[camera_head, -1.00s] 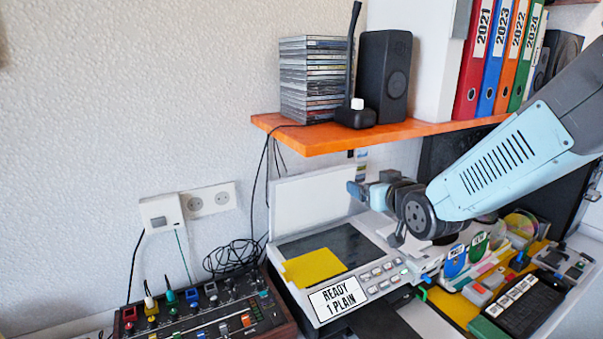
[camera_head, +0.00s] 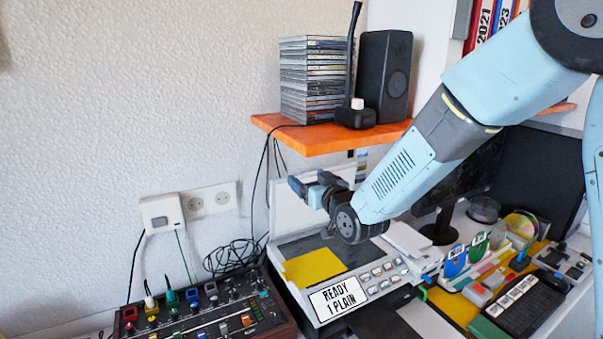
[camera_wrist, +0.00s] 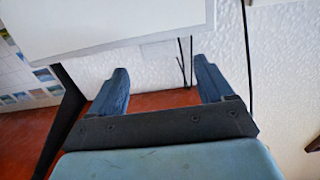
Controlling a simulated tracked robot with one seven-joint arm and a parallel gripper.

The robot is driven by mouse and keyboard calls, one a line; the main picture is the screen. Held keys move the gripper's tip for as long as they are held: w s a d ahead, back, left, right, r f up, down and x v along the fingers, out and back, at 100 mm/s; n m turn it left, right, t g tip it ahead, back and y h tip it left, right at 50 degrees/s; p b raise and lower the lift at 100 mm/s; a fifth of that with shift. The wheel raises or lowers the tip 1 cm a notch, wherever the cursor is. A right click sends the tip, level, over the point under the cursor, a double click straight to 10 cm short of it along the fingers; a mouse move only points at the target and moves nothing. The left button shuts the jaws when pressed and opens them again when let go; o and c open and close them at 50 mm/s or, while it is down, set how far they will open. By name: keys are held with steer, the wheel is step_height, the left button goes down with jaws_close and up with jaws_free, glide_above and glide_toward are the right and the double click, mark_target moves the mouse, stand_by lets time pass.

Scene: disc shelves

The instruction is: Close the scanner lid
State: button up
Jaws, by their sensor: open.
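The scanner lid (camera_head: 288,208) is a white panel. It stands raised, close to upright, at the back of the scanner (camera_head: 316,304). The dark scanner glass lies uncovered with a yellow sheet (camera_head: 314,266) on it. My gripper (camera_head: 304,184) is open and empty, in front of the upper part of the lid in the head view, hiding part of it. In the wrist view, my two blue fingers (camera_wrist: 160,84) are spread apart, with a white panel, seemingly the lid (camera_wrist: 110,20), beyond and above them. I cannot tell whether the gripper touches the lid.
An orange shelf (camera_head: 300,143) with a disc stack (camera_head: 310,80) and a speaker (camera_head: 384,75) hangs above the scanner. A control box with knobs (camera_head: 205,316) stands left of the scanner. Cables hang by the wall. Labelled discs and a keyboard (camera_head: 527,302) lie to the right.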

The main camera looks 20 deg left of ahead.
mark_target(297, 170)
steer(key=shift+x, duration=3)
steer(key=shift+c, duration=0.3)
